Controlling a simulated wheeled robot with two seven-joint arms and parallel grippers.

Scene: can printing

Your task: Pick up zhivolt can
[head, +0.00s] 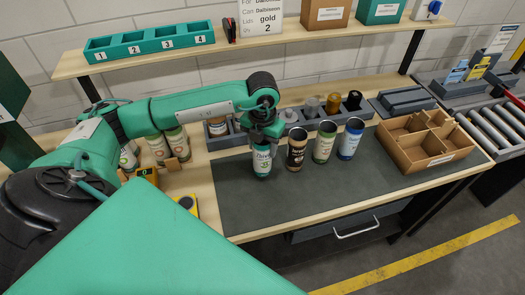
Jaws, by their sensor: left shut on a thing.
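My left gripper (263,136) is shut on the top of a white can with a green label (262,163). The can is upright at the left part of the dark mat (300,205). Its lettering is small, and I cannot surely read it as zhivolt. I cannot tell whether its base touches the mat. To its right stand a black and brown can (296,152), a green and white can (324,146) and a blue and white can (350,142), upright in a row. My right gripper is not in view.
A cardboard divider box (430,160) stands at the mat's right end. Behind the cans is a grey rack (305,122) with several holders. More cans (158,147) stand left of the mat. A shelf (150,60) holds a numbered green tray (110,51). The mat's front is clear.

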